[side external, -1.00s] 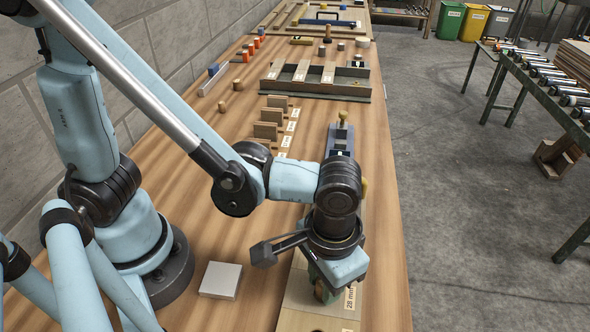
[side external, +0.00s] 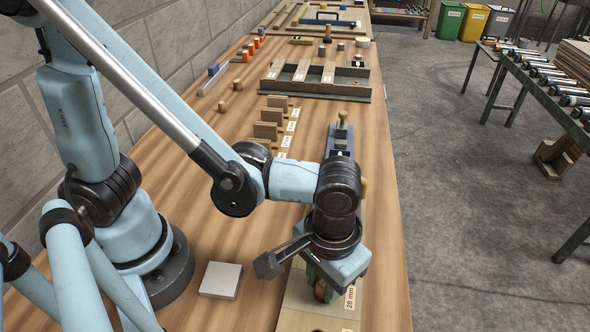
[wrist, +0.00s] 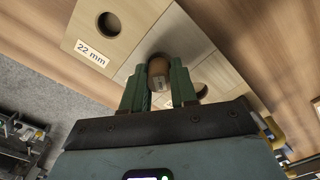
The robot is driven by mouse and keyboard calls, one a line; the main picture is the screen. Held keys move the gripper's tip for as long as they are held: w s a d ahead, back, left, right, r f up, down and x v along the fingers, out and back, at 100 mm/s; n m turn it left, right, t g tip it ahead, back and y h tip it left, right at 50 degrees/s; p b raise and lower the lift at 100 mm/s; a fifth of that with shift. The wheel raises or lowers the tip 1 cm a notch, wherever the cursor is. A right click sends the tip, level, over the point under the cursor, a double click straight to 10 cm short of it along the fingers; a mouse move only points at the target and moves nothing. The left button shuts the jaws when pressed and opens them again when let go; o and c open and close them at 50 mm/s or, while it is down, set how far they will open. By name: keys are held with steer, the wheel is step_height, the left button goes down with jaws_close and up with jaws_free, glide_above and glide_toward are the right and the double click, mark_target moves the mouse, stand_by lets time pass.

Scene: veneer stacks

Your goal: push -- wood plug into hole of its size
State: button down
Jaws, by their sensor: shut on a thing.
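The wood plug (wrist: 158,68) is brown and round and sits between the green fingers of my gripper (wrist: 160,88) in the wrist view. My gripper is shut on it, over a pale wooden board (wrist: 127,68) with round holes. A dark patch shows around the far end of the plug; I cannot tell whether the plug is in a hole or just above it. One open hole (wrist: 110,22) lies beside the "22 mm" label (wrist: 92,53). Another hole is partly hidden behind the right finger. In the side view the plug (side external: 321,291) shows low, near the "28 mm" label (side external: 350,297).
A white square block (side external: 221,280) lies on the bench (side external: 215,215) left of the board. Upright wooden pieces (side external: 268,130) with labels and a grey divided tray (side external: 315,82) stand farther back. The bench's right edge is close to the board.

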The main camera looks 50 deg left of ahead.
steer(key=shift+f, duration=0.4)
steer(key=shift+r, duration=0.1)
steer(key=shift+r, duration=0.35)
